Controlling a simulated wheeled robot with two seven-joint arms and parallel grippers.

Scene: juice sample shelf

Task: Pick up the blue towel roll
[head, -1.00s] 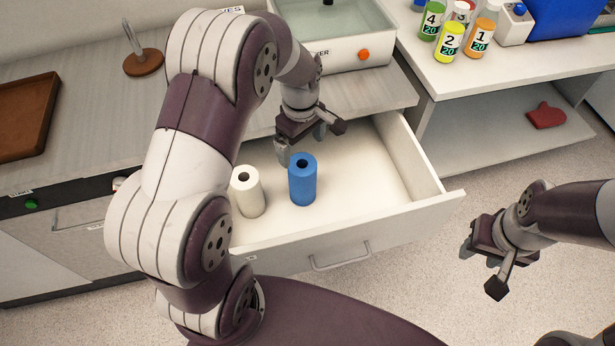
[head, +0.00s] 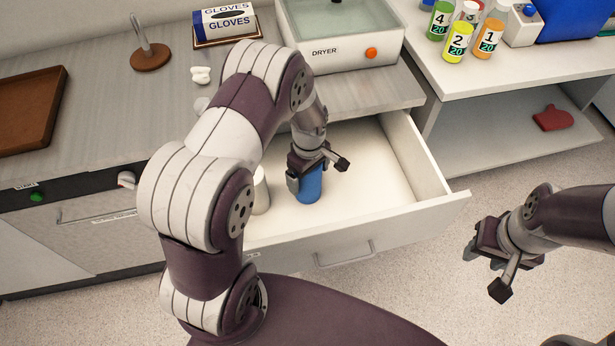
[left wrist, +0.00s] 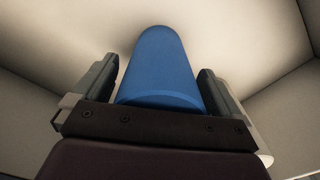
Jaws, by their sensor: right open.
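The blue towel roll (head: 309,186) stands upright in the open drawer (head: 385,160). It also shows in the left wrist view (left wrist: 160,70), between the two fingers of my left gripper (left wrist: 158,85). In the head view my left gripper (head: 306,172) is over the top of the roll and hides its upper end. The fingers are on either side of the roll, with narrow gaps visible, so it looks open. My right gripper (head: 483,252) is open and empty, out over the floor right of the drawer.
A white roll (head: 261,190) stands just left of the blue one, partly hidden by my left arm. The drawer front (head: 350,240) and side walls enclose them. The drawer's right part is empty. A dryer (head: 345,50), glove box (head: 226,22) and brown tray (head: 30,110) are on the counter.

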